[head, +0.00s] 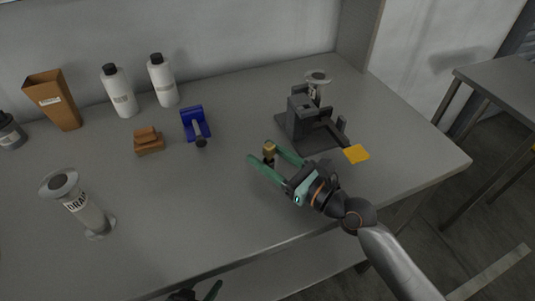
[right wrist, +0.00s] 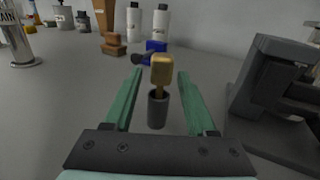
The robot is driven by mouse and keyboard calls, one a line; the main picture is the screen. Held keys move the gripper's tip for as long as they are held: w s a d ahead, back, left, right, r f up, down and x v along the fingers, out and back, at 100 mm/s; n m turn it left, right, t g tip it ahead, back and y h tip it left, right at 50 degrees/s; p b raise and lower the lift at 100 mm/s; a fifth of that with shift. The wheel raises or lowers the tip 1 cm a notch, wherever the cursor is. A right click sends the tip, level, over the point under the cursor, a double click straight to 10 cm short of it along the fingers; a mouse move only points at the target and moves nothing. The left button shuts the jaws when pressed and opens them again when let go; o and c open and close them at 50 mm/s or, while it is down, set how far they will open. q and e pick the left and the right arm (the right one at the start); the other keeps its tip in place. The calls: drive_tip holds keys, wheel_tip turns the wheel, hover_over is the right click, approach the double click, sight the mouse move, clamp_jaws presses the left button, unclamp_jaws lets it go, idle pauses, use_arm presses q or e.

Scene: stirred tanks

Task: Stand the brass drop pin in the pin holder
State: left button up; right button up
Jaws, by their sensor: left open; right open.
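The brass drop pin (head: 269,148) has a block-shaped head; it also shows in the right wrist view (right wrist: 162,72). It stands nearly upright, its thin shaft running down into a dark grey cylindrical cup (right wrist: 157,110), which looks like the pin holder. My right gripper (head: 265,153) is open, with its green fingers on either side of the pin and cup. In the right wrist view gaps show between both fingers and the pin. My left gripper (head: 195,292) is only partly in view at the bottom edge, dark and open, far from the pin.
A dark grey fixture (head: 303,119) with a yellow tab (head: 356,153) stands right of the pin. A blue stand (head: 194,122), brown blocks (head: 148,142), white bottles (head: 119,92) and a brown box (head: 54,101) stand behind left. A DRAIN cylinder (head: 85,208) stands front left. The middle front is clear.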

drive_tip(key=shift+r, duration=0.1)
drive_tip(key=shift+s+d, duration=0.15)
drive_tip(key=b+v, duration=0.1)
drive_tip(key=v, duration=0.9)
drive_tip(key=shift+s+d, duration=0.1)
drive_tip(key=shift+s, duration=0.05)
drive_tip(key=shift+s+d+b, duration=0.35)
drive_tip(key=shift+b, duration=0.05)
use_arm(q)
drive_tip(key=shift+w+d+f, duration=0.3)
drive_tip(key=shift+w+d, duration=0.05)
drive_tip(key=shift+d, duration=0.1)
drive_tip(key=shift+s+f, duration=0.15)
use_arm(e)
drive_tip(key=shift+d, duration=0.1)
